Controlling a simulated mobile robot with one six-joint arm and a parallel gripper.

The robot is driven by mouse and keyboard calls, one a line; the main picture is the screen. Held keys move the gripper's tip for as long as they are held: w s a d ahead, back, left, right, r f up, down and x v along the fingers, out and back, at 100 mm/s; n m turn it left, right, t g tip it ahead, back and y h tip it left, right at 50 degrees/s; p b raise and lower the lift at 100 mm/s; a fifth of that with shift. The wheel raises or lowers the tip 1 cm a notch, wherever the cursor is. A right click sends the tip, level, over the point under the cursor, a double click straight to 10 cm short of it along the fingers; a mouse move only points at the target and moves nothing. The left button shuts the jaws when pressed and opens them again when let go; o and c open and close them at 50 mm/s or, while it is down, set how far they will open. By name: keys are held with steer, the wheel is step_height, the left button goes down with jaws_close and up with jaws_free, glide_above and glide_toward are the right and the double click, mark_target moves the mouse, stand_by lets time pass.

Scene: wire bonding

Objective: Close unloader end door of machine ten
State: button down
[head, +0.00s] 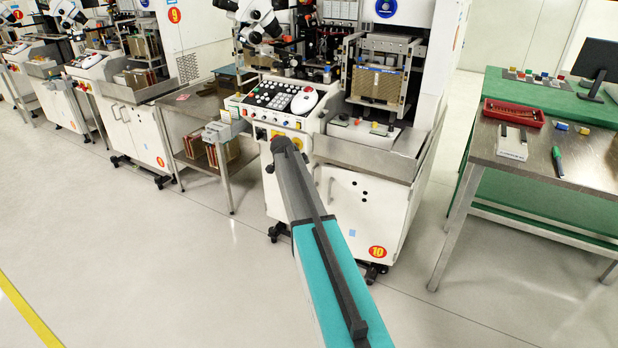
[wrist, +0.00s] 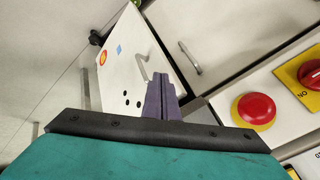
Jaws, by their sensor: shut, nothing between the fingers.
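Machine ten (head: 340,205) stands ahead, a white cabinet with a round red "10" label (head: 377,252). At its right end a brown slotted magazine (head: 376,84) sits in an open-looking metal frame (head: 405,100). I cannot tell for sure which part is the unloader end door or how it stands. My gripper (head: 281,144) is in front of the machine's control panel, left of and below that frame. In the wrist view its fingers (wrist: 162,97) are together and empty, over the white cabinet front (wrist: 130,60) with a handle (wrist: 142,68); contact is not clear.
A red button (wrist: 255,109) and a red knob on a yellow plate (wrist: 311,72) are close to my gripper. A keypad (head: 272,94) is above it. A steel table (head: 575,160) stands at right, with machine nine (head: 140,130) at left. The floor in front is clear.

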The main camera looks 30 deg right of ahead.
steer(key=shift+f, duration=0.1)
steer(key=s+a+f+n+g+y, duration=0.1)
steer(key=s+a+f+n, duration=0.3)
steer(key=s+a+f, duration=0.5)
steer(key=s+a+f+n+g+y, duration=0.1)
steer(key=s+a+f+n, duration=0.25)
steer(key=s+f, duration=0.5)
steer(key=s+a+f+n+g+y, duration=0.2)
steer(key=s+a+f+n, duration=0.2)
steer(key=s+a+f, duration=0.5)
steer(key=s+a+f+n+g, duration=0.1)
steer(key=s+a+f+n, duration=0.2)
steer(key=s, duration=0.7)
steer(key=s+a+f+n+g+y, duration=0.1)
steer(key=s+a+f+n, duration=0.2)
steer(key=s, duration=0.7)
steer(key=s+a+f+n+g+y, duration=0.1)
steer(key=s+a+f+n, duration=0.3)
steer(key=s, duration=0.7)
step_height(320, 180, down, 3)
steer(key=shift+a+r+g, duration=0.15)
steer(key=shift+a+g, duration=0.45)
